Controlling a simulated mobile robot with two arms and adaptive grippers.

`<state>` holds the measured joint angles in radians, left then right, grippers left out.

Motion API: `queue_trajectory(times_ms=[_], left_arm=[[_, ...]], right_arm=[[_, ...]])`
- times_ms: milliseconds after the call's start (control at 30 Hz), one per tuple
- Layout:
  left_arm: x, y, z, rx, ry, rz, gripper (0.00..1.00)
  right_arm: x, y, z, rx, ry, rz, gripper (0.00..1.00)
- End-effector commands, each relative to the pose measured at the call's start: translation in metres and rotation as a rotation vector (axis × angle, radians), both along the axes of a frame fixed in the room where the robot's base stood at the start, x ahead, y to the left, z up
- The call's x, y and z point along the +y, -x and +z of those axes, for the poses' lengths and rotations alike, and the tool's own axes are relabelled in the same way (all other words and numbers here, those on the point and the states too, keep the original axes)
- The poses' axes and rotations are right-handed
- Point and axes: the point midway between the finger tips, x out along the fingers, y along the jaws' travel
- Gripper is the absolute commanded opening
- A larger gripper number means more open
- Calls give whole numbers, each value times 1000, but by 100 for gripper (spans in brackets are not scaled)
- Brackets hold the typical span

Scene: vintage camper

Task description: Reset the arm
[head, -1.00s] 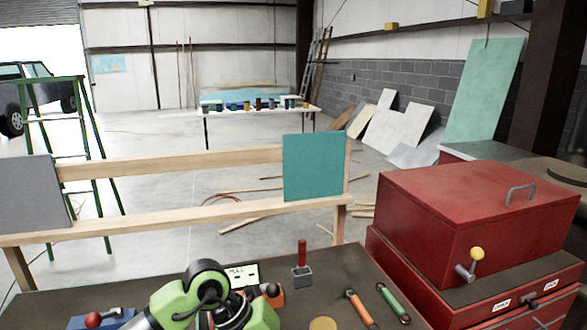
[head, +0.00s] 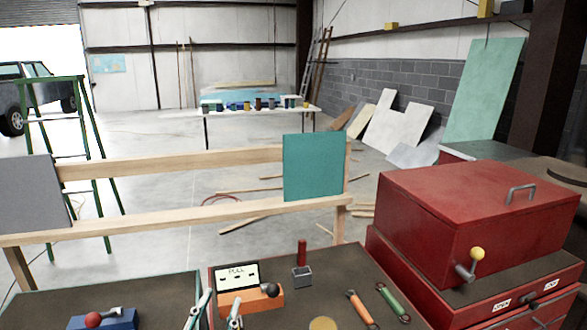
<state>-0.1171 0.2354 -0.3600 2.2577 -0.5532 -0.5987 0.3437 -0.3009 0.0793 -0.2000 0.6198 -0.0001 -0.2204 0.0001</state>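My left gripper (head: 221,300) shows at the bottom edge of the head view, only its finger ends in the picture. The two fingers stand apart with nothing visible between them, near the left side of an orange block (head: 262,302) with a dark-knobbed lever. The rest of my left arm is out of the picture. My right gripper is not in view.
A blue block with a red-knobbed lever (head: 93,320) sits at left. A grey block with a red handle (head: 302,277), an orange-handled tool (head: 361,307) and a green-handled tool (head: 393,303) lie on the bench. A red box with a yellow-knobbed crank (head: 477,253) stands at right.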

Motion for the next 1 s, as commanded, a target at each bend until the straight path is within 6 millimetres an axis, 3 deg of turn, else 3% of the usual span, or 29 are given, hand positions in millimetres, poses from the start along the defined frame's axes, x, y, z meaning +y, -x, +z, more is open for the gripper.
queue_trajectory(times_ms=[33, 100, 200, 300, 500, 700, 1000], left_arm=[[17, 12, -35, 126, 24, 53, 32], [36, 34, -80, 299, 43, 111, 32], [54, 77, -139, 539, 61, 165, 32], [63, 122, -182, 744, 71, 188, 32], [65, 203, -232, 1048, 77, 182, 32], [61, 276, -255, 1286, 78, 147, 32], [58, 262, -344, 1326, 68, 145, 32]], right_arm=[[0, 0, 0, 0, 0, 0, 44], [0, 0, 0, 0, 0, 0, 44], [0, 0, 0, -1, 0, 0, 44], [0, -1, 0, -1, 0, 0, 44], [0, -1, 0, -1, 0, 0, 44], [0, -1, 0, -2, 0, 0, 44], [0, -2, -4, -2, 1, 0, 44]])
